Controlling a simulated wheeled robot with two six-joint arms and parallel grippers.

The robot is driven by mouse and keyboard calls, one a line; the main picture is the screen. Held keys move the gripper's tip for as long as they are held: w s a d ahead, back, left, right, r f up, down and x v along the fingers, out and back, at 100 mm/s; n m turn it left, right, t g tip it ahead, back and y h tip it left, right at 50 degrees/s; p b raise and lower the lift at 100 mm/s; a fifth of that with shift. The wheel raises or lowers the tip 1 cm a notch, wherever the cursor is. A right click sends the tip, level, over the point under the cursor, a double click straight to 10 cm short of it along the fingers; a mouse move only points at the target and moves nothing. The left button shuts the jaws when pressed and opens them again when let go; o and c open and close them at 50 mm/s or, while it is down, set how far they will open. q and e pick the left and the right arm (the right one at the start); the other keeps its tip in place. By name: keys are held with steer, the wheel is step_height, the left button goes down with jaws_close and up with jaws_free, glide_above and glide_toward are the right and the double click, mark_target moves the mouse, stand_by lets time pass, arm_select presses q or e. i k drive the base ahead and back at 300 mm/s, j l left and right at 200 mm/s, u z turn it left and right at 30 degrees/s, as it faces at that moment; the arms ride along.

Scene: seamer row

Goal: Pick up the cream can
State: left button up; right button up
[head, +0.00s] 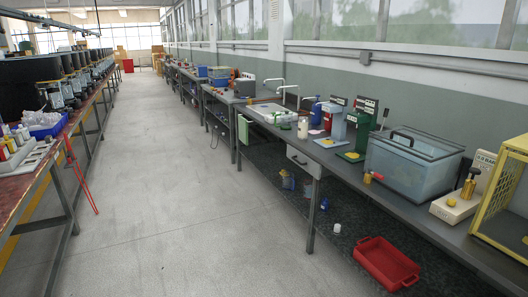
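A small cream-white upright cylinder (303,128), which may be the cream can, stands on the right-hand bench (328,154). It is to the right of the white sink basin and in front of a blue bottle (316,113). It is small in the view, so I cannot tell for sure whether it is a can. Neither of my grippers shows in the head view.
A clear aisle (165,180) runs between the left bench and the right-hand bench. A clear lidded tub (405,172) and a yellow cage (505,200) stand at the near right. A red tray (386,262) lies low under the bench. Red stand legs (78,175) lean beside the left bench.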

mark_target(302, 124)
steer(key=i, duration=1.85)
steer(key=i+z, duration=0.2)
steer(key=i, duration=0.2)
steer(key=i+j+z, duration=0.15)
steer(key=i, duration=0.3)
steer(key=i+j+z, duration=0.2)
steer(key=i, duration=0.2)
steer(key=i+j+z, duration=0.15)
steer(key=i, duration=0.25)
